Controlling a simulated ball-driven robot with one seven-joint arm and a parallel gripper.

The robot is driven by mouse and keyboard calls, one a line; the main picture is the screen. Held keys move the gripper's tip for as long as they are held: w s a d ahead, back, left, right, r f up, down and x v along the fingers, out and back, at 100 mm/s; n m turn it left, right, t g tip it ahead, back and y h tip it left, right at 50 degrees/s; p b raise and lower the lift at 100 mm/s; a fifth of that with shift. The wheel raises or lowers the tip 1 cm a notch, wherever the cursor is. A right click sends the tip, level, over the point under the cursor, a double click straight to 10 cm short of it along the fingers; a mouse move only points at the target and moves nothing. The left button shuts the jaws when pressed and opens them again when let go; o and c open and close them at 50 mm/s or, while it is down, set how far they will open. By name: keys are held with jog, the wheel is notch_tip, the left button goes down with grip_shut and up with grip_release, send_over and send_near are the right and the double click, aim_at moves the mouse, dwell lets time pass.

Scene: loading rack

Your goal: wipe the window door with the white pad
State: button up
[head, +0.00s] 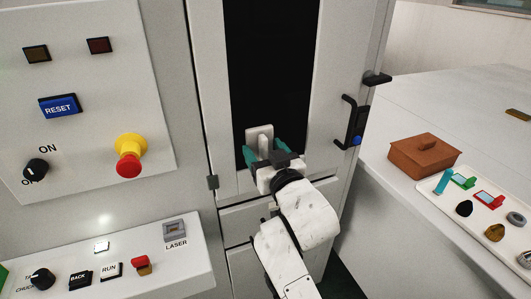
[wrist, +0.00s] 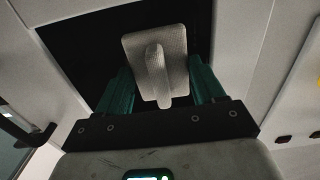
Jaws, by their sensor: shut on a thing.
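The white pad (head: 259,133) is a rectangular plate with a rounded grip on its back. My gripper (head: 264,152) is shut on the pad's grip, with a green finger on each side. In the wrist view the pad (wrist: 142,48) shows between the green fingers of my gripper (wrist: 162,85). The window door (head: 217,110) is a pale frame around a tall dark pane (head: 271,60). The pad is in front of the lower part of the pane. I cannot tell whether its face touches the glass.
A black door handle (head: 354,122) is to the right of the window. A control panel (head: 80,80) with a red stop button (head: 128,165) and a lower console (head: 120,240) are at left. At right are a brown lidded box (head: 415,160) and a tray (head: 475,235) of small items.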

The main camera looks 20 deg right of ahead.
jog(key=shift+d+r+p, duration=0.15)
jog(key=shift+d+p, duration=0.55)
jog(key=shift+d, duration=0.35)
jog(key=shift+d+p, duration=0.45)
jog(key=shift+d, duration=0.5)
jog(key=shift+w, duration=0.1)
jog(key=shift+w+a+f+b, duration=0.15)
jog(key=shift+a+b, duration=0.5)
jog(key=shift+a, duration=1.55)
jog(key=shift+c, duration=0.3)
jog(key=shift+a, duration=0.1)
